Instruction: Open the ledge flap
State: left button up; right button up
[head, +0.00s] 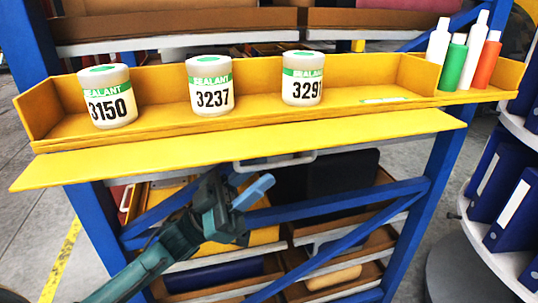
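The yellow ledge flap (240,145) runs along the front of the yellow ledge, below its front lip. It shows as a long, plain panel projecting toward me; its exact tilt is hard to tell. A pale handle (298,159) shows at its lower edge, near the middle. My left gripper (241,184) is below the flap, just left of and below the handle, with no visible contact. Its dark finger and light-blue finger stand apart, with nothing seen between them. My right gripper is not in view.
Three sealant tubs, 3150 (109,97), 3237 (209,86) and 329-something (302,78), stand on the ledge. Several bottles (464,55) stand at its right end. Blue rack braces (330,203) and bins lie behind my gripper. A round white shelf with blue binders (500,190) is at right.

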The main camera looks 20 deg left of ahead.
aim_at(269, 165)
pick_arm(q)
jog(key=shift+x, duration=1.55)
grip_shut()
jog(key=shift+p, duration=0.3)
